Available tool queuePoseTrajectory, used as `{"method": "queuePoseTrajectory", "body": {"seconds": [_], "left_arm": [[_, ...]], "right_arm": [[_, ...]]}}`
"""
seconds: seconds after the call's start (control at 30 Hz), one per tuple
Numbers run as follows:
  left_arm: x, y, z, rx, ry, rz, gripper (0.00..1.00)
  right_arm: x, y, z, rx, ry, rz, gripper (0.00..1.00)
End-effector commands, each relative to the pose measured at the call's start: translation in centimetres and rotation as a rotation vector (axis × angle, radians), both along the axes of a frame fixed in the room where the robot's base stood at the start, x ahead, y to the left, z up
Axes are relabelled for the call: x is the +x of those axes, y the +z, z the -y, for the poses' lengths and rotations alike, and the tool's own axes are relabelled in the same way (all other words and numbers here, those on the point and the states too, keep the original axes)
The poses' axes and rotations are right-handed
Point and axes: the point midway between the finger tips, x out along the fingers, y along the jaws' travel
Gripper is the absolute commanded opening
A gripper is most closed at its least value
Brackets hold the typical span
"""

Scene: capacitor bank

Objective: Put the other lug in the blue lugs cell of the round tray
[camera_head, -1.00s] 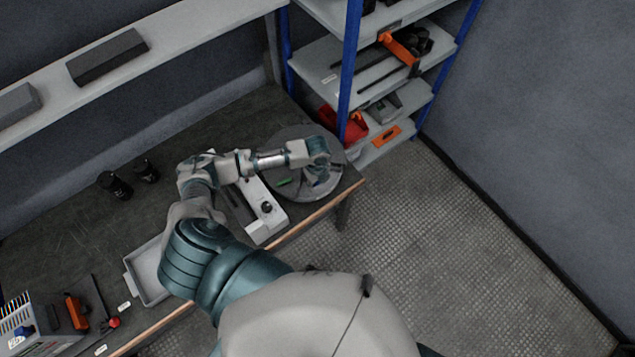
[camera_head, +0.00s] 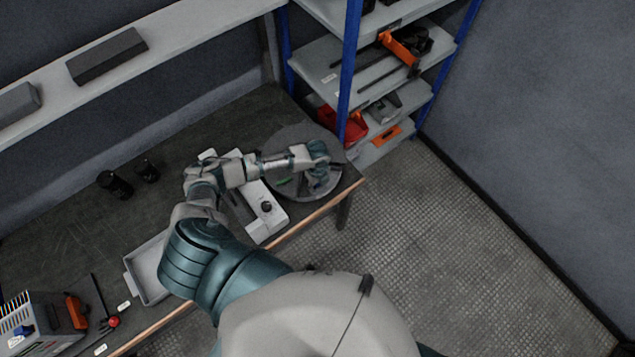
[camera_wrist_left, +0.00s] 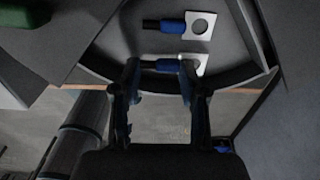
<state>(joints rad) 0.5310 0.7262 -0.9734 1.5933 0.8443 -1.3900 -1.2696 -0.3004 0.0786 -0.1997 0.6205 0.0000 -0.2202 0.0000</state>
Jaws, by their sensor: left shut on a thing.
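The round grey tray (camera_head: 287,141) stands at the right end of the bench. My left gripper (camera_head: 318,186) points down over the tray's near right part. In the left wrist view my left gripper (camera_wrist_left: 160,72) is shut on a lug (camera_wrist_left: 198,62) with a blue sleeve and a flat metal end, beside the tray's curved wall. A second blue-sleeved lug (camera_wrist_left: 181,25) with a holed metal end lies just beyond it, roughly parallel, on the floor of the same cell. Whether the held lug touches the floor is unclear. My right gripper is out of view.
Dividers and a green piece (camera_wrist_left: 25,14) show in the wrist view. A white fixture with a black knob (camera_head: 266,207) stands left of the tray. A blue-framed shelf rack (camera_head: 347,75) rises behind it. A grey bin (camera_head: 150,285) and black cylinders (camera_head: 115,185) are farther left.

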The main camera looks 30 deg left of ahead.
Motion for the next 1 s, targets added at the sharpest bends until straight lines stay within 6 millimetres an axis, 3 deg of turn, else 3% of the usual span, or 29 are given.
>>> {"method": "queuePoseTrajectory", "body": {"seconds": [0.17,0.2,0.27,0.3,0.67,0.77,1.0], "left_arm": [[0.0,-0.3,0.0,0.000,0.000,0.000,0.16],[0.0,-0.3,0.0,0.000,0.000,0.000,0.50],[0.0,-0.3,0.1,0.000,0.000,0.000,0.65],[0.0,-0.3,0.1,0.000,0.000,0.000,0.68],[0.0,0.4,0.0,-0.001,-0.001,0.002,0.68],[0.1,1.8,0.0,-0.001,-0.002,0.004,0.68],[0.1,7.4,0.0,0.000,-0.001,0.005,0.68]], "right_arm": [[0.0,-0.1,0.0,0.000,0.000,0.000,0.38],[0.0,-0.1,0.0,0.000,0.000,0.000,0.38],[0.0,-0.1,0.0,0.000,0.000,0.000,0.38],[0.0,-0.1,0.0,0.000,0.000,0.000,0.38],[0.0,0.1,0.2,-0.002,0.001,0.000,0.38],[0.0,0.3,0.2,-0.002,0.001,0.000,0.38],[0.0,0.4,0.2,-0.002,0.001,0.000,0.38]]}}
